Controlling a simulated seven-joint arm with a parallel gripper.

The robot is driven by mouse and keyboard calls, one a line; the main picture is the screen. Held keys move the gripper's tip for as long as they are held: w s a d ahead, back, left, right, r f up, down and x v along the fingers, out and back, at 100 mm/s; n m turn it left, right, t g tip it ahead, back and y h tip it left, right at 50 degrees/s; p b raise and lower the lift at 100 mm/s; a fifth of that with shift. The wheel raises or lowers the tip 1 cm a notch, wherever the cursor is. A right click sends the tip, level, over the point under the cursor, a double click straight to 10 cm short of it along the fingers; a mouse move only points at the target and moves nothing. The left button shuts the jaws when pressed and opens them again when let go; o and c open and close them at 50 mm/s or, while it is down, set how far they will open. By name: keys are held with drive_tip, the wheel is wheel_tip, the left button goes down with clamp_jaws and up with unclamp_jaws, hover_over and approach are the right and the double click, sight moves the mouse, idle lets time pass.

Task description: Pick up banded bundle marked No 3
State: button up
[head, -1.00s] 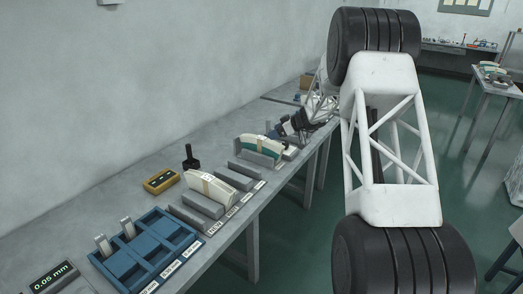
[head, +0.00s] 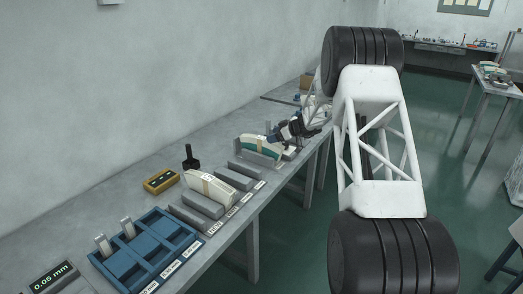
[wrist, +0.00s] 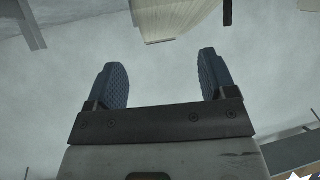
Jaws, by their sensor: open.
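Two cream curved bundles stand in grey holders on the bench in the head view. The nearer one (head: 211,187) has a tan band and small dark marks. The farther one (head: 256,143) has a green lower layer and sits just left of my gripper (head: 273,136). The marks are too small to read, so I cannot tell which is No 3. In the wrist view my gripper (wrist: 162,75) is open with nothing between its blue fingers. A cream bundle (wrist: 176,18) shows beyond the fingertips, apart from them.
A blue compartment tray (head: 150,254) and a 0.05 mm display (head: 52,276) are at the near end. A yellow device (head: 161,180) and a black stamp-like tool (head: 190,158) stand behind the holders. Empty grey holders (head: 244,171) lie between the bundles. The wall runs along the left.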

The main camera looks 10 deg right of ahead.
sight(263, 139)
drive_tip(key=shift+w+a+f, duration=0.15)
drive_tip(key=shift+a, duration=0.05)
drive_tip(key=shift+a, duration=0.1)
drive_tip(key=shift+x, duration=2.55)
drive_tip(key=shift+c, duration=0.4)
clamp_jaws()
